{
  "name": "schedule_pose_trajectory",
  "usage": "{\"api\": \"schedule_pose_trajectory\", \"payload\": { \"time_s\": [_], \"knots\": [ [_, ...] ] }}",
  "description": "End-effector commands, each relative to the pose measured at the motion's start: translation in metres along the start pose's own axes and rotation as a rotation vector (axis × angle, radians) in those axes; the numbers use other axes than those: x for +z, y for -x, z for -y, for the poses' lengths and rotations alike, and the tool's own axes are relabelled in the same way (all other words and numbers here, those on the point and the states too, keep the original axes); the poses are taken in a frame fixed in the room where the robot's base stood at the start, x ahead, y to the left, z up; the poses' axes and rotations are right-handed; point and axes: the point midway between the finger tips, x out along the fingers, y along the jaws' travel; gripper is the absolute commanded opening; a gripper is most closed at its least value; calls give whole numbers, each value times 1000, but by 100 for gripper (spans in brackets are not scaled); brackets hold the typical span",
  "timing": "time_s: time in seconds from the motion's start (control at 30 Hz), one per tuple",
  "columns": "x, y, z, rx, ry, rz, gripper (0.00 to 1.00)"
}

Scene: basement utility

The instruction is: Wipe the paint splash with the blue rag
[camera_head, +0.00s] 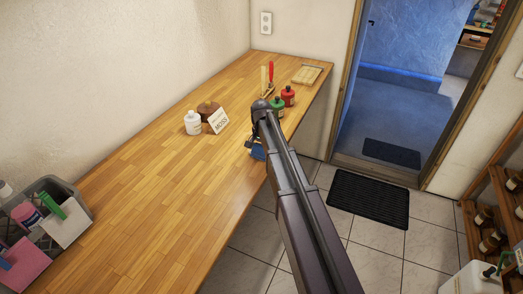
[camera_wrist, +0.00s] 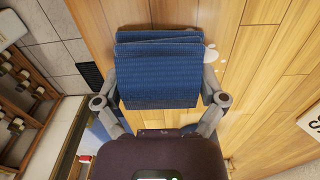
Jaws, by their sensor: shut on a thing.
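The blue rag (camera_wrist: 158,72) is folded and sits between the fingers of my gripper (camera_wrist: 160,88), which is shut on it. In the head view the rag (camera_head: 258,153) shows as a small blue patch by the table's front edge, mostly behind my arm. My gripper (camera_head: 252,143) is partly hidden there too. The paint splash (camera_wrist: 211,54) shows in the wrist view as pale spots on the wood just right of the rag's far part. Some of it may lie hidden under the rag. I cannot tell whether the rag touches the wood.
On the wooden table (camera_head: 150,180) stand a white bottle (camera_head: 193,123), a brown jar (camera_head: 208,108) behind a sign (camera_head: 219,120), a green bottle (camera_head: 277,105) and a red bottle (camera_head: 288,95). A grey crate (camera_head: 75,195) stands at left. The table's middle is clear.

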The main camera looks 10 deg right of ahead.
Motion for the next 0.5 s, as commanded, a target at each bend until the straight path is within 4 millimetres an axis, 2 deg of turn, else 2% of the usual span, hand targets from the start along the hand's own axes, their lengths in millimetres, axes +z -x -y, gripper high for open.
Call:
{"api": "schedule_pose_trajectory", "payload": {
  "time_s": [0.5],
  "knots": [
    [1, -2, 30, -1, 1, 0, 52]
  ]
}}
